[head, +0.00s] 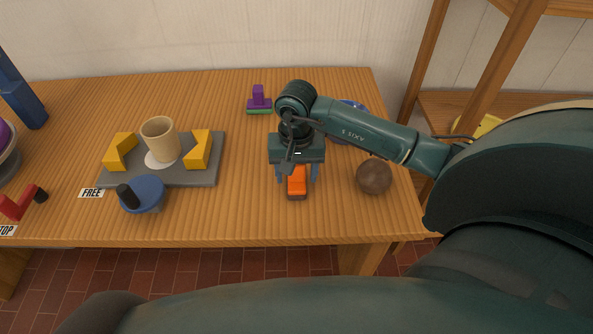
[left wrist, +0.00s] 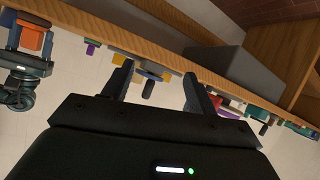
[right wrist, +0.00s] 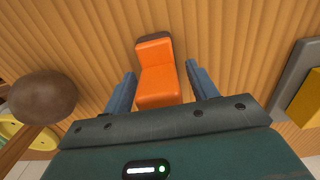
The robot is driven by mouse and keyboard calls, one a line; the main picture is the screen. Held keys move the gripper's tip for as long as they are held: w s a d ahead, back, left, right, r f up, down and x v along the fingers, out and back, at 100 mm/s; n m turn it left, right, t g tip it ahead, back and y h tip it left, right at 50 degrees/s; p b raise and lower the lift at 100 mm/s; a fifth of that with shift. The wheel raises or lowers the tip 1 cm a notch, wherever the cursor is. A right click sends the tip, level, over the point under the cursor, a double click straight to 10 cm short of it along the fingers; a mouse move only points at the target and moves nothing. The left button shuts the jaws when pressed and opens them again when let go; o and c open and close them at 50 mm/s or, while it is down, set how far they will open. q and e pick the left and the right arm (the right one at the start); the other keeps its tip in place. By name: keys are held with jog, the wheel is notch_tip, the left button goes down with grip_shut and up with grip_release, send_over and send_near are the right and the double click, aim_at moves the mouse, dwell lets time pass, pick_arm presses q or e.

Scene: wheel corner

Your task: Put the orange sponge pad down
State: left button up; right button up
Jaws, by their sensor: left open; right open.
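The orange sponge pad (head: 297,183) sits on the wooden table near its front edge, and a dark brown strip shows along one end of it. In the right wrist view the pad (right wrist: 158,75) lies between the fingers of my right gripper (right wrist: 162,85), with a gap on each side. My right gripper (head: 298,175) is open, pointing down around the pad and not gripping it. My left gripper (left wrist: 158,82) is open and empty, off to the side; only the left wrist view shows its fingers.
A brown ball (head: 374,177) stands right of the pad. A purple-handled block (head: 259,102) stands behind.

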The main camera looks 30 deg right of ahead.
notch_tip(320, 180, up, 12)
jog(key=shift+r, duration=0.15)
dwell(0.5)
